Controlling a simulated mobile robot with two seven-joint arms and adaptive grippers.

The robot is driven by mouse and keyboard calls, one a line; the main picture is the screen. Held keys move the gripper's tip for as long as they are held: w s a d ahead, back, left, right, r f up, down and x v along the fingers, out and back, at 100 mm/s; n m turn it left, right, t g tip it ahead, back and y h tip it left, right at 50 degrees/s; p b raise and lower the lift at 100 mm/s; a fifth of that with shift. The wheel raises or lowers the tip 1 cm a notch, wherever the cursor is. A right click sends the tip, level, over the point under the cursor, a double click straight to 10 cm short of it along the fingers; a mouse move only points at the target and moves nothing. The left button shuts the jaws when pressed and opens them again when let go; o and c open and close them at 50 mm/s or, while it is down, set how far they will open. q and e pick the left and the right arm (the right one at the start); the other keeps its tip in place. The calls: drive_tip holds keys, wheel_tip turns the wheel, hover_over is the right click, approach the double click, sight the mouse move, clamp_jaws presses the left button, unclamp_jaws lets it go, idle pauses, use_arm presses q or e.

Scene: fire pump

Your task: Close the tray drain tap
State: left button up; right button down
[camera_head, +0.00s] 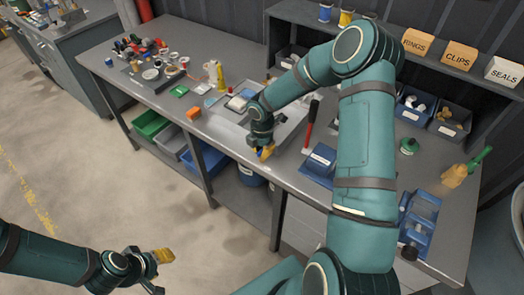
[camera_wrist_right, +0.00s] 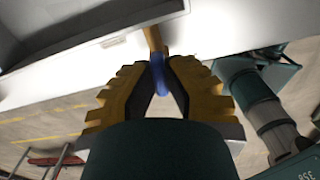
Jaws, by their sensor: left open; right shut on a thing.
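The tray drain tap shows in the right wrist view as a brass-coloured stem (camera_wrist_right: 153,38) with a blue handle (camera_wrist_right: 158,75). My right gripper (camera_head: 264,153) is at the front edge of the workbench, beside the tray (camera_head: 288,137). In the right wrist view its yellow ribbed fingers are shut on the blue handle. The gripper hides the tap in the head view, and I cannot tell how far the handle is turned. My left gripper (camera_head: 158,272) is open and empty, low over the floor, away from the bench.
A red-handled tool (camera_head: 310,125) stands near my right gripper, with a blue bin (camera_head: 320,160) to its right. Small parts and bottles crowd the bench's left end. Lower bins, including a green one (camera_head: 150,124), sit under it. The floor at left is clear.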

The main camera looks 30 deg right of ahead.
drive_tip(key=m+b, duration=0.2)
drive_tip(key=m, duration=0.2)
drive_tip(key=shift+f, duration=0.15)
drive_tip(key=m+b, duration=0.2)
drive_tip(key=m, duration=0.2)
drive_tip(key=shift+a+m, duration=0.1)
drive_tip(key=shift+m, duration=0.3)
drive_tip(key=m+b, duration=0.1)
drive_tip(key=m, duration=0.2)
drive_tip(key=shift+s+m+b, duration=0.1)
drive_tip(key=shift+m+b, duration=0.2)
drive_tip(key=shift+b, duration=0.05)
drive_tip(key=shift+m+b, duration=0.6)
drive_tip(key=shift+m, duration=1.4)
drive_tip(key=c, duration=1)
unclamp_jaws()
drive_tip(key=shift+r, duration=0.2)
